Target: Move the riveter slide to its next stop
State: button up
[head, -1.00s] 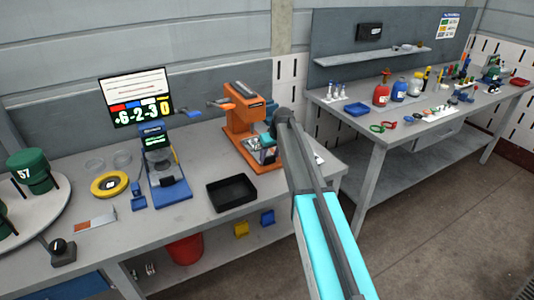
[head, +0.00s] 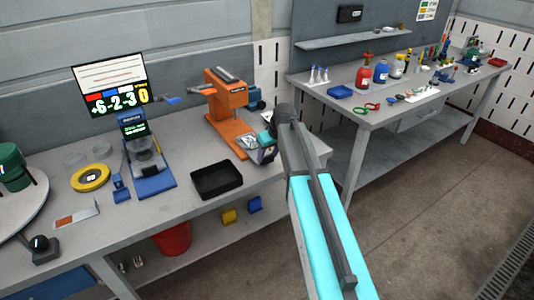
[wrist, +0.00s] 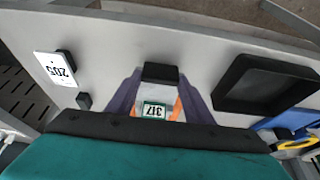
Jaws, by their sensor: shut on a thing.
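The orange riveter (head: 228,105) stands on the near bench, left of my gripper in the head view. A silvery part, seemingly its slide (head: 242,142), lies low at its front, partly hidden by my gripper (head: 262,148). My gripper is shut, apparently on the slide's end; the exact contact is hidden. In the wrist view, the purple-grey fingers (wrist: 160,90) converge near a black block (wrist: 160,73). A green-bordered label reading 317 (wrist: 153,110) and a bit of orange show between them.
A black tray (head: 216,181) lies on the bench to the left of my gripper. Beyond it stand a blue device (head: 148,165) and a yellow ring (head: 91,177). A 205 card (wrist: 56,68) lies at the wrist view's left. A second bench (head: 350,115) stands at right.

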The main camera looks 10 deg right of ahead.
jog(key=shift+s+d+f, duration=0.1)
jog(key=shift+s, duration=0.1)
jog(key=o, duration=1.5)
jog(key=shift+s, duration=0.1)
jog(key=shift+r, duration=0.3)
jog(key=b+v, duration=0.3)
jog(key=v, duration=1)
jog(key=shift+r, duration=0.15)
